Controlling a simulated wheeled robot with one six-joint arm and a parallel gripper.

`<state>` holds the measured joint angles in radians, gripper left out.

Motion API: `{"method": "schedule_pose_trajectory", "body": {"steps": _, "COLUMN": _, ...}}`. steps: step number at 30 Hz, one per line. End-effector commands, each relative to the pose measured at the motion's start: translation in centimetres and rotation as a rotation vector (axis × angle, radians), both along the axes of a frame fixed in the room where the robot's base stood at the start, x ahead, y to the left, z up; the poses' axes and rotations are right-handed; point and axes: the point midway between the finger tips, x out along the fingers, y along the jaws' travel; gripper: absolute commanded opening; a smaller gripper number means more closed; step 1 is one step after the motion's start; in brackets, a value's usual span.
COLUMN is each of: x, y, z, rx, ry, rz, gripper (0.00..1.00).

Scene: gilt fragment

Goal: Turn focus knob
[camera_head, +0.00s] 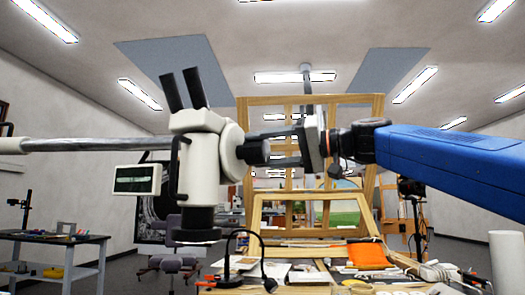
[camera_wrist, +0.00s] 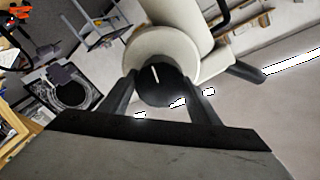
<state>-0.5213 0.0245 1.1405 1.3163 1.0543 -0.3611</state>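A white microscope head (camera_head: 200,150) with black eyepieces hangs on a grey boom arm. Its black focus knob (camera_head: 253,152) points right from a round white housing. In the wrist view the focus knob (camera_wrist: 165,86) faces the camera, with a white line on its face tilted slightly from upright. My gripper (camera_head: 278,148) comes from the right, level with the knob. Its two fingers are apart, with the tips at either side of the knob's outer end; the gripper (camera_wrist: 163,92) shows the same in the wrist view. I cannot tell whether the fingers touch the knob.
A white display box (camera_head: 138,180) hangs left of the microscope. Below is a cluttered workbench with an orange cloth (camera_head: 368,255) and a black gooseneck lamp (camera_head: 228,262). A wooden easel frame (camera_head: 375,150) stands behind my gripper. A side table (camera_head: 68,262) is at left.

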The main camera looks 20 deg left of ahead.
Motion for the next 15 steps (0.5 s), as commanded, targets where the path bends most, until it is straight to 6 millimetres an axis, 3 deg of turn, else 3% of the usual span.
{"method": "schedule_pose_trajectory", "body": {"steps": 11, "x": 0.0, "y": -0.1, "z": 0.0, "rx": 0.000, "ry": 0.000, "rz": 0.000, "gripper": 0.71}}
{"method": "schedule_pose_trajectory", "body": {"steps": 15, "x": 0.0, "y": -1.1, "z": 0.0, "rx": 0.000, "ry": 0.000, "rz": -0.001, "gripper": 0.71}}
